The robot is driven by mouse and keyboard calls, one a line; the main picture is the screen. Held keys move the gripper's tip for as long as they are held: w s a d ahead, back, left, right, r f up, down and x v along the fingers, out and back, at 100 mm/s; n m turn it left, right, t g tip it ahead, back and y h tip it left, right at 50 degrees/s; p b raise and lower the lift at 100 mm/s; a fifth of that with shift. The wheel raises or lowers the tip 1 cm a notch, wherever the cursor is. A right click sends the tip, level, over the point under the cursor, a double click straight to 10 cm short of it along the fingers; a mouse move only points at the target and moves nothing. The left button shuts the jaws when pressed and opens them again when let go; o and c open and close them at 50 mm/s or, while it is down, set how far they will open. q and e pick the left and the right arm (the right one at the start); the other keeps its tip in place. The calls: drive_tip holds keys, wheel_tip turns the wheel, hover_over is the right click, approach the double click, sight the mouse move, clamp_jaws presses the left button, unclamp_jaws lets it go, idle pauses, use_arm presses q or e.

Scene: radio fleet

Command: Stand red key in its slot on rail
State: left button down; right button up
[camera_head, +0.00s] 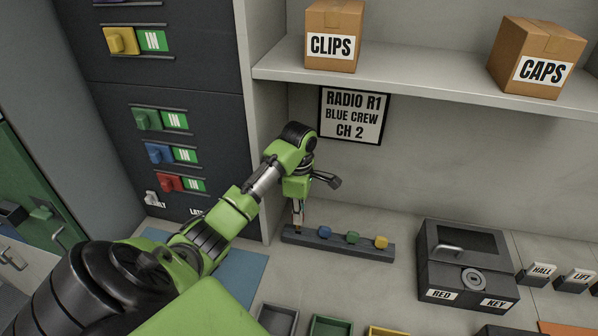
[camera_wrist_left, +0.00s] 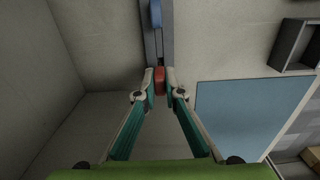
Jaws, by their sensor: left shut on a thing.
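The dark rail (camera_head: 365,251) lies on the worktop below the sign, with blue (camera_head: 325,232), green (camera_head: 353,237) and yellow (camera_head: 381,242) keys standing along it. My left gripper (camera_head: 298,225) points down at the rail's left end. In the left wrist view its fingers (camera_wrist_left: 160,86) are shut on the red key (camera_wrist_left: 159,79), at the near end of the rail (camera_wrist_left: 167,40). The blue key (camera_wrist_left: 156,14) shows further along it. The fingers mostly hide the red key in the head view. I cannot tell how deep it sits in the slot. My right gripper is out of view.
A dark box labelled RED KEY (camera_head: 468,262) stands right of the rail. Small trays (camera_head: 331,327) lie in front, and a blue mat (camera_head: 240,265) is at left. A shelf (camera_head: 430,75) with CLIPS (camera_head: 331,58) and CAPS (camera_head: 541,83) boxes overhangs the back.

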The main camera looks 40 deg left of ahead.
use_arm(q)
drive_tip(key=shift+f, duration=0.2)
idle(0.4)
idle(0.3)
drive_tip(key=shift+p, duration=0.45)
drive_tip(key=shift+f, duration=1.8)
idle(0.6)
drive_tip(key=c, duration=2)
unclamp_jaws()
drive_tip(key=shift+c, duration=0.2)
